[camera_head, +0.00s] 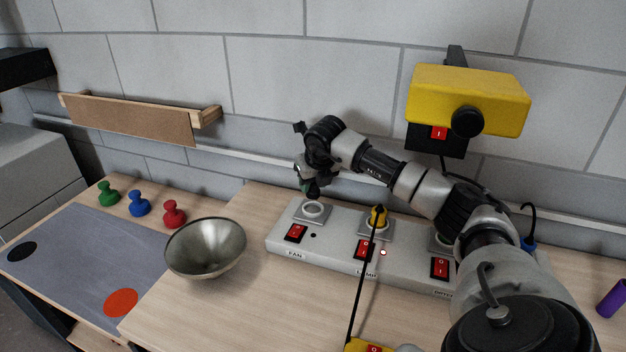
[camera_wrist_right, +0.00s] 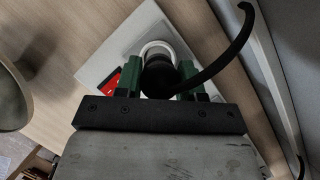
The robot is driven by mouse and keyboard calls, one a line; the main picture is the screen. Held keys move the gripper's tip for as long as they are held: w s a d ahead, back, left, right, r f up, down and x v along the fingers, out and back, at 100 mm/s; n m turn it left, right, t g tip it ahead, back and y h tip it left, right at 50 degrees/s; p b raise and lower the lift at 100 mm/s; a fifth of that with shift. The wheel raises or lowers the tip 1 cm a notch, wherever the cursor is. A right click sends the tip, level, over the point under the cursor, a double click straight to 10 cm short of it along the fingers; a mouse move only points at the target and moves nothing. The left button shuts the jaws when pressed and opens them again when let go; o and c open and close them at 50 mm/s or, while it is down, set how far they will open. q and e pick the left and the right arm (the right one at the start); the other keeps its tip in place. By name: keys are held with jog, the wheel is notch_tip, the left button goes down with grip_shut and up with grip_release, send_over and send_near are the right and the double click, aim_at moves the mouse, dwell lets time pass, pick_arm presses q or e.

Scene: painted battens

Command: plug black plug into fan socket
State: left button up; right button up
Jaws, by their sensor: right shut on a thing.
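The grey power strip (camera_head: 335,252) lies on the bench. Its fan socket (camera_head: 312,212) is a pale ring at the left end, above the FAN label and a red switch (camera_head: 296,233). My right gripper (camera_head: 311,188) points down just above this socket, shut on the black plug (camera_wrist_right: 160,77). In the wrist view the plug sits between the green fingers, its cord curving off to the upper right. The socket ring (camera_wrist_right: 155,47) shows partly behind it. In the head view the ring looks empty, with the plug slightly above it. My left gripper is not in view.
My right arm partly covers the third socket (camera_head: 440,240). A metal bowl (camera_head: 205,247) stands left of the strip. A yellow housing (camera_head: 468,98) is above, and a purple cylinder (camera_head: 612,298) at right.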

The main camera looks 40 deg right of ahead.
aim_at(313, 198)
jog(key=shift+f+b, duration=1.1)
jog(key=shift+f, duration=0.85)
jog(key=shift+f+b, duration=0.5)
jog(key=shift+f, duration=0.1)
dwell(0.6)
jog(key=o, duration=1)
jog(key=b+v, duration=0.1)
jog(key=v, duration=1)
jog(key=shift+f, duration=0.15)
